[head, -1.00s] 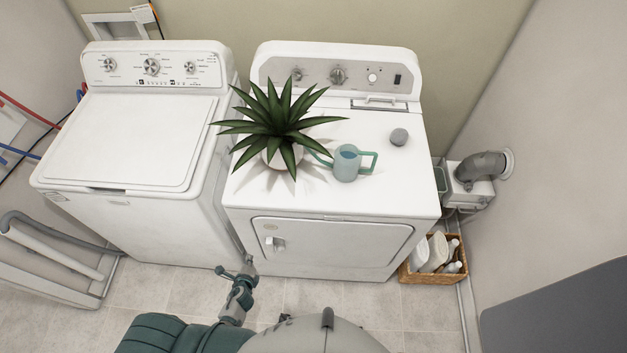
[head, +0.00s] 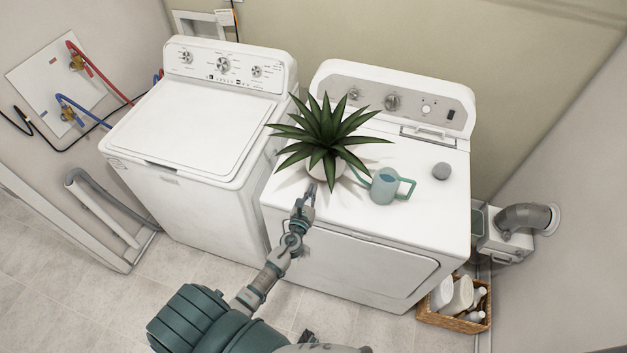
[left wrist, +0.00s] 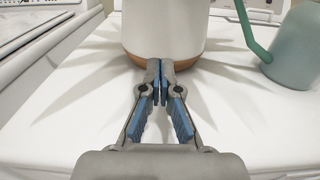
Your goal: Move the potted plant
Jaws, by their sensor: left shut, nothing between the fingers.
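The potted plant (head: 325,137) has long dark green leaves and a white pot, and stands upright on the left part of the dryer top. In the left wrist view its white pot (left wrist: 166,28) with a brown base is straight ahead. My left gripper (head: 309,190) is in front of the pot, low over the dryer top. In the left wrist view the blue-padded fingers (left wrist: 160,72) are shut together with nothing between them, their tips at the pot's base; I cannot tell whether they touch it. My right gripper is not in view.
The washer (head: 196,133) is at left. A wicker basket (head: 456,322) with white bottles sits on the floor at right.

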